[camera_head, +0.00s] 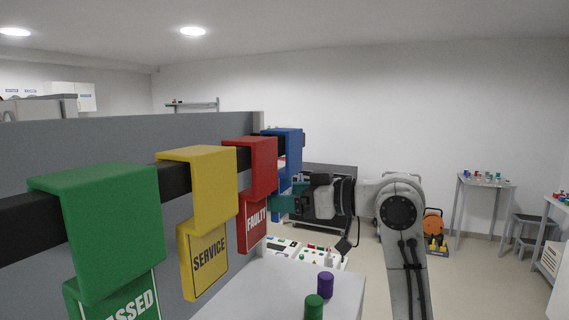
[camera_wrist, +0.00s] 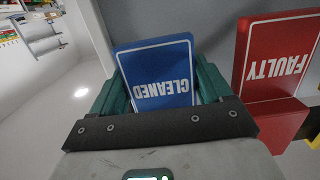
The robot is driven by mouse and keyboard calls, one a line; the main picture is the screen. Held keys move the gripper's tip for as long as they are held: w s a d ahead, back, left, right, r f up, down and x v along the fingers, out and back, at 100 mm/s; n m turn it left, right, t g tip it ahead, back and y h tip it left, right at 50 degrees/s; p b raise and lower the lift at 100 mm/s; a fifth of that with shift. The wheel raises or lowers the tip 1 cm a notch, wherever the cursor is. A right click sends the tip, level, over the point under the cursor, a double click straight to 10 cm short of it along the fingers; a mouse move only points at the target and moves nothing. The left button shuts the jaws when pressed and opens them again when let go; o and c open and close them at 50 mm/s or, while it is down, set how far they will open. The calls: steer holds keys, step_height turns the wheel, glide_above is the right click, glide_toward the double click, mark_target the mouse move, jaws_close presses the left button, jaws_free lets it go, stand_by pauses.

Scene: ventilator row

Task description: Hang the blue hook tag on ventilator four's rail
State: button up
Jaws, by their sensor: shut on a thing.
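The blue hook tag (camera_head: 284,140) is at the far end of the dark rail (camera_head: 175,182), behind the red tag, in the head view. In the wrist view its white-lettered plate (camera_wrist: 157,72) reads CLEANED and stands between my teal fingers. My gripper (camera_head: 284,197) is shut on the lower part of this tag. The blue hook's top is level with the row of hooks. The red tag hides part of it, so I cannot tell whether it rests on the rail. Ventilator four's label is not readable.
Red FAULTY (camera_head: 251,222), yellow SERVICE (camera_head: 208,255) and green PASSED (camera_head: 97,235) tags hang along the rail on a grey panel (camera_head: 60,142). The red one also stands close by in the wrist view (camera_wrist: 275,58). Purple (camera_head: 325,285) and green (camera_head: 313,306) cylinders stand on the white surface below.

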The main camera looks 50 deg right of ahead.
steer(key=shift+r+p, duration=0.55)
steer(key=shift+r, duration=0.35)
steer(key=shift+s, duration=0.1)
steer(key=f+v, duration=0.1)
steer(key=v, duration=0.7)
steer(key=shift+s+d, duration=0.15)
steer(key=shift+s, duration=0.25)
stand_by(0.5)
stand_by(0.4)
